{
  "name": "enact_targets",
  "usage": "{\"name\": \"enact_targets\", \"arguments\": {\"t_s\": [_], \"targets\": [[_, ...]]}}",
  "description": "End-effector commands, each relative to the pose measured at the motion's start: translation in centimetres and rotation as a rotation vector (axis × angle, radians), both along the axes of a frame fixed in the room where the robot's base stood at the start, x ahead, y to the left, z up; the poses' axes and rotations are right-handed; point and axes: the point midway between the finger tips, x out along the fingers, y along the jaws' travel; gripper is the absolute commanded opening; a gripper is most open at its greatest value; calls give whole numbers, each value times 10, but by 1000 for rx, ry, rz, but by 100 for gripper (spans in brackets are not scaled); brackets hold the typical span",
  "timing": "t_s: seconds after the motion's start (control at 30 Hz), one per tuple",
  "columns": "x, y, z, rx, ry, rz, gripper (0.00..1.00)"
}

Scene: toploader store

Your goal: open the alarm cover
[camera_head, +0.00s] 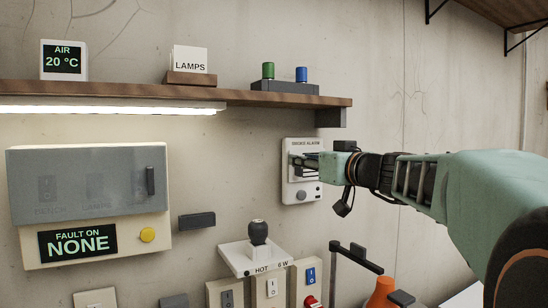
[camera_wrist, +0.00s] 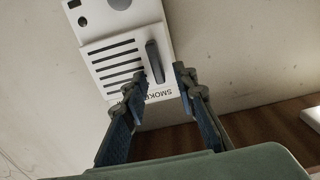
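The smoke alarm (camera_head: 302,190) is a white wall box under the right end of the shelf, with a grey round button and a dark spot low on its front. In the wrist view it appears upside down, with its slotted alarm cover (camera_wrist: 118,62) and a dark upright handle (camera_wrist: 155,62) on it. The cover looks closed. My gripper (camera_head: 300,161) is in front of the alarm and hides part of the cover in the head view. In the wrist view my gripper (camera_wrist: 161,80) is open, its fingertips on either side of the handle's near end, apparently not touching it.
A wooden shelf (camera_head: 130,93) with a light strip runs above left. A fault panel (camera_head: 95,228) with a grey cover hangs at left. A black knob (camera_head: 258,232) on a white plate, switches (camera_head: 271,288) and a black bracket (camera_head: 355,258) stand below.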

Motion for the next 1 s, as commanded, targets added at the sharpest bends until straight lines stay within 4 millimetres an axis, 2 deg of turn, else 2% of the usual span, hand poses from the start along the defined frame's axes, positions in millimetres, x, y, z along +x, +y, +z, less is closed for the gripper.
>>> {"name": "enact_targets", "arguments": {"t_s": [0.23,0.47,1.0], "targets": [[0,0,0,0,0,0,25],[0,0,0,0,0,0,0],[-1,-1,-1,1,-2,11,0]]}}
